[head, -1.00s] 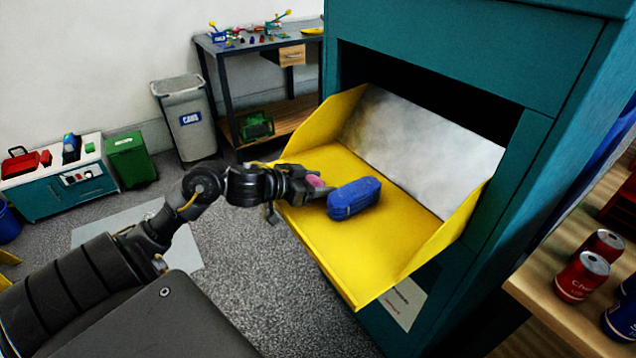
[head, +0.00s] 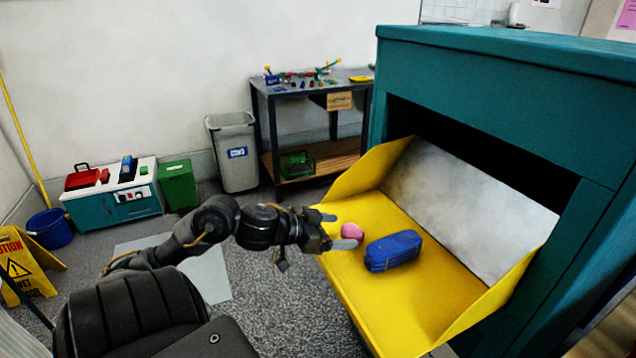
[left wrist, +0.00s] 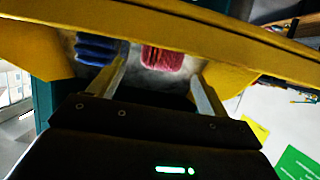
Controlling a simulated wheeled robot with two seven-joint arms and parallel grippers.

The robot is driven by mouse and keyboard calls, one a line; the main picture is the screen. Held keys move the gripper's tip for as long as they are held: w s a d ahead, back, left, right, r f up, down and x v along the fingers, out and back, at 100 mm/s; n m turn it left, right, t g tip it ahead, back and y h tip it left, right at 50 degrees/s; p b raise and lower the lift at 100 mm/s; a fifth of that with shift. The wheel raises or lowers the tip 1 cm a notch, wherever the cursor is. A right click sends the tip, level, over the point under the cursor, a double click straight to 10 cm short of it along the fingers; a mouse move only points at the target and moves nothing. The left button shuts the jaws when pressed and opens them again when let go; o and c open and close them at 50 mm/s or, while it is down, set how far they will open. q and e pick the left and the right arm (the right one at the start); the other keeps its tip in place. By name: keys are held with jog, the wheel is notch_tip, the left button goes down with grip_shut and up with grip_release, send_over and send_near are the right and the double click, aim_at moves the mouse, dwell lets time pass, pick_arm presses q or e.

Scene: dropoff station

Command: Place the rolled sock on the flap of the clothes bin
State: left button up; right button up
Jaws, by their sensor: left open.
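The clothes bin (head: 480,62) is a tall teal box at the right. Its yellow flap (head: 430,300) is tilted open, with a grey metal plate behind it. A pink rolled sock (head: 352,231) rests on the flap near its left side. It also shows as a ribbed red-pink roll (left wrist: 163,58) between the fingers in the left wrist view. My left gripper (head: 335,231) is open at the flap's left edge, its fingertips close beside the sock. Whether they touch it I cannot tell. My right gripper is not in view.
A blue soft item (head: 394,251) lies on the flap right of the sock. A workbench (head: 310,95), grey trash can (head: 233,160), green bin (head: 178,185) and yellow wet-floor sign (head: 25,265) stand behind and left. Grey floor is open between.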

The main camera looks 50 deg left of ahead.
pick_arm(q)
jog(key=shift+p+v, duration=0.4)
jog(key=shift+v, duration=2.35)
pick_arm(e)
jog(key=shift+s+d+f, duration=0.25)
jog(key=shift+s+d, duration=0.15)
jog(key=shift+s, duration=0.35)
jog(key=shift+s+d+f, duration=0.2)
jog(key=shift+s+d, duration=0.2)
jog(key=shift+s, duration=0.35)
